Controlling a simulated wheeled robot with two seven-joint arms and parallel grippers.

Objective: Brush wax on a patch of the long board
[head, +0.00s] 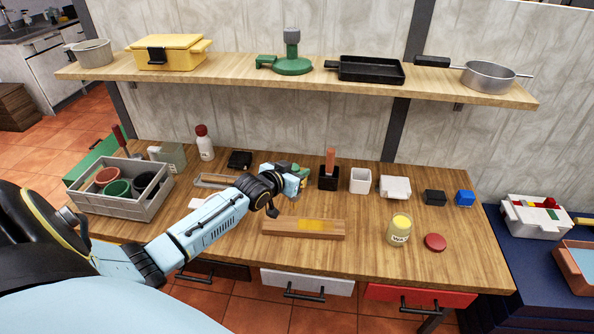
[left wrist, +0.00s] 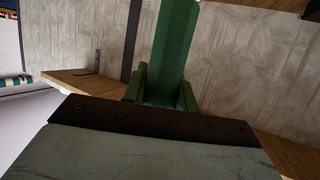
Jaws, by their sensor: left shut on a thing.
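My right gripper is not in view.
A grey crate (head: 122,210) with pots is at the left. A shelf (head: 225,72) with cookware hangs above. The bench front right of the jar is clear.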

